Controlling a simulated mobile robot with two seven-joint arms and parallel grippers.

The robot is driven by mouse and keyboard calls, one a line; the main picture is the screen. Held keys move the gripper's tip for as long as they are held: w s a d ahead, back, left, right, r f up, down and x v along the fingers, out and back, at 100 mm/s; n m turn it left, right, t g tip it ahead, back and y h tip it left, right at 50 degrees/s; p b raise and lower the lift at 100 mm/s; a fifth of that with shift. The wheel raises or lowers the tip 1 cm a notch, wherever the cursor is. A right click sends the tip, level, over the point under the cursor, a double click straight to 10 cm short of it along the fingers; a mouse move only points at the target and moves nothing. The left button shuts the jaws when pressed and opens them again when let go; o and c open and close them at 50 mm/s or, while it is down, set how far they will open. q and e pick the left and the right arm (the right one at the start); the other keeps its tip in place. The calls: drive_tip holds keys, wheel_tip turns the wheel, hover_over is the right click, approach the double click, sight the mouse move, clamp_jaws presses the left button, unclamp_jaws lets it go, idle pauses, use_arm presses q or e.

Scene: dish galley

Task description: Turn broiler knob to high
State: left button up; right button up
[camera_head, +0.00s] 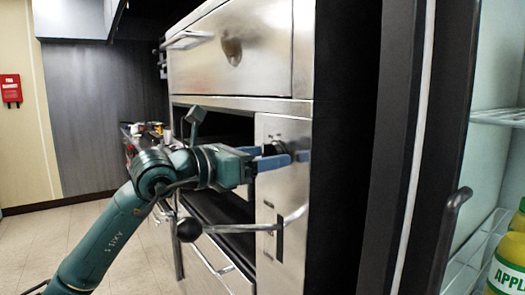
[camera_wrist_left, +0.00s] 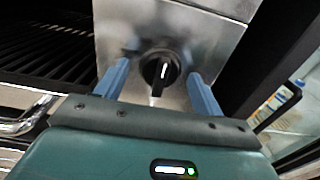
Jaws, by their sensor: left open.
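The broiler knob (camera_wrist_left: 159,70) is a round black dial with a white pointer line, set on a steel control panel (camera_wrist_left: 215,35). In the left wrist view it sits between the two blue fingers of my left gripper (camera_wrist_left: 160,88). In the head view the knob (camera_head: 279,147) is partly hidden behind the fingers of my left gripper (camera_head: 283,156), which reach to the panel. The gripper is open, with one finger on each side of the knob; I cannot tell whether they touch it. The broiler (camera_head: 272,130) is a stainless steel unit with an open dark slot. My right gripper is not in view.
A curved metal lever with a black ball end (camera_head: 189,229) sticks out below my left gripper. A dark grate (camera_wrist_left: 45,45) lies left of the panel. An open glass-fronted cooler with bottles (camera_head: 508,262) stands at the right. The tiled floor at left is clear.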

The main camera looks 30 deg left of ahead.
use_arm(q)
drive_tip(key=shift+w, duration=0.1)
drive_tip(key=shift+c, duration=0.2)
drive_tip(key=c, duration=0.9)
drive_tip(key=shift+c, duration=0.2)
